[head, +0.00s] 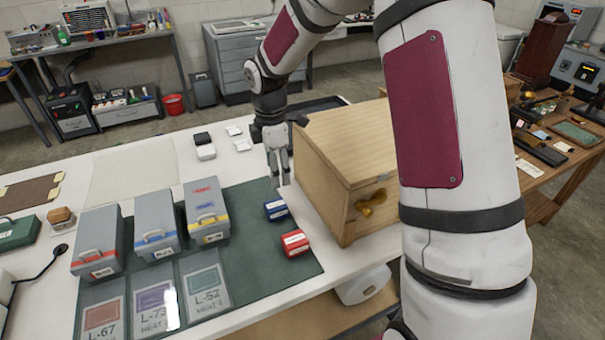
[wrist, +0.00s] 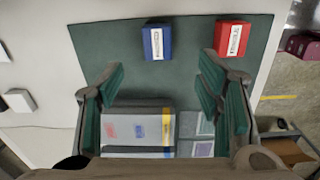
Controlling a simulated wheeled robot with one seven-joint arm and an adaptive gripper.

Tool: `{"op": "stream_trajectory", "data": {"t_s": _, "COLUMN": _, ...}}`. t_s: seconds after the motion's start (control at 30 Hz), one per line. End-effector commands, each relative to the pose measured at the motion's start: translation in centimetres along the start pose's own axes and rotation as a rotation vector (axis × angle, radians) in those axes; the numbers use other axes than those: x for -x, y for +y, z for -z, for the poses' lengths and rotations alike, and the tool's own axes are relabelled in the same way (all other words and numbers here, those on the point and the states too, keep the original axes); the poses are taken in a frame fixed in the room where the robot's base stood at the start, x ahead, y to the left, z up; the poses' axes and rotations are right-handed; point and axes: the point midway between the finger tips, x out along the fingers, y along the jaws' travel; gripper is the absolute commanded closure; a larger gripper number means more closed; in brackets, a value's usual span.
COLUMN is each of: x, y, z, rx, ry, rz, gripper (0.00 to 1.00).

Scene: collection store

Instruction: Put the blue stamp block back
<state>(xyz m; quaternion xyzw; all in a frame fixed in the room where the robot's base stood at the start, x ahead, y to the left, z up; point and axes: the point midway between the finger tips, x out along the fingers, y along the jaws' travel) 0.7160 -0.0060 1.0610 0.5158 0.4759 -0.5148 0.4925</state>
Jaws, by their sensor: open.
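The blue stamp block (head: 275,210) with a white label sits on the dark green mat (head: 262,196), near its right edge. It also shows in the wrist view (wrist: 157,43), beyond my fingertips. A red block (head: 294,242) with a white label sits just nearer the camera, and at the right in the wrist view (wrist: 232,38). My gripper (head: 279,178) points down above the mat's far right edge, apart from the blue block and behind it. In the wrist view my gripper (wrist: 160,75) has its fingers wide apart, with nothing held between them.
A wooden box (head: 345,140) with a brass-coloured knob stands close right of my gripper. Three grey boxes (head: 153,225) stand left on the mat, with labelled cards (head: 206,285) before them. Small white and dark items (head: 204,146) lie behind.

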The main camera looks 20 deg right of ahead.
Motion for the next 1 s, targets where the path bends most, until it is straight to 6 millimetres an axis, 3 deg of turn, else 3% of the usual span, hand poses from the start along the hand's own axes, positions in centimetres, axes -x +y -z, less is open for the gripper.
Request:
{"op": "stream_trajectory", "data": {"t_s": 0.2, "x": 7.9, "y": -3.9, "z": -0.5, "rx": -0.259, "ry": -0.039, "rz": -0.097, "gripper": 0.40}}
{"op": "stream_trajectory", "data": {"t_s": 0.5, "x": 16.5, "y": -12.0, "z": -1.2, "rx": -0.701, "ry": 0.006, "rz": -0.243, "gripper": 0.40}}
{"op": "stream_trajectory", "data": {"t_s": 0.7, "x": 19.9, "y": -18.1, "z": -1.5, "rx": -0.996, "ry": 0.107, "rz": -0.319, "gripper": 0.40}}
{"op": "stream_trajectory", "data": {"t_s": 1.0, "x": 21.5, "y": -26.0, "z": -1.6, "rx": -1.371, "ry": 0.317, "rz": -0.355, "gripper": 0.40}}
